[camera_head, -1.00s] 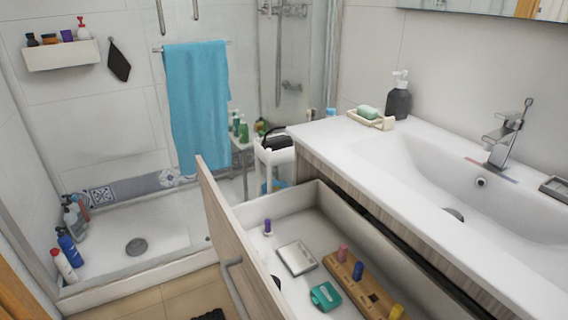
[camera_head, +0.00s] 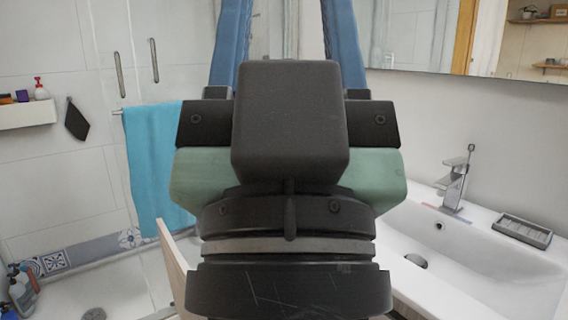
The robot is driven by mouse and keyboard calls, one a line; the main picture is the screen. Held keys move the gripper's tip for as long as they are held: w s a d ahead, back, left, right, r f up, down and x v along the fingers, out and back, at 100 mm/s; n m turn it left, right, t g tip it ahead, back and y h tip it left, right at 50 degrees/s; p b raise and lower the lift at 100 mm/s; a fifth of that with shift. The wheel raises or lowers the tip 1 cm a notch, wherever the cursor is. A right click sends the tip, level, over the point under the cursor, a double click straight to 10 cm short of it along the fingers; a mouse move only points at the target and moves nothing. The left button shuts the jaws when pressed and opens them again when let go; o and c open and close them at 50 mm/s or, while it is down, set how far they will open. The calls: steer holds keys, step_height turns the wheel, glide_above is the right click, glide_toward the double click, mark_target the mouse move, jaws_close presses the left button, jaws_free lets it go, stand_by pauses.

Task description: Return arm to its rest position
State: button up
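My gripper (camera_head: 288,22) fills the middle of the head view, seen from behind and pointing up and away from the camera. Its two blue fingers stand wide apart, with only pale wall showing between them. The fingertips run out of the top of the picture. My gripper is open, and no held object shows. The gripper body and wrist hide the drawer's inside and much of the countertop.
The open drawer's front (camera_head: 176,268) shows at the gripper's left. The white sink (camera_head: 480,262) with its faucet (camera_head: 455,185) and a soap dish (camera_head: 522,231) lie at right. A blue towel (camera_head: 154,170) hangs at left by the shower. A mirror (camera_head: 420,35) is at upper right.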

step_height(320, 180, up, 20)
steer(key=p, duration=1.7)
steer(key=shift+a+f+p, duration=0.15)
steer(key=shift+f+p, duration=0.1)
steer(key=shift+p, duration=0.15)
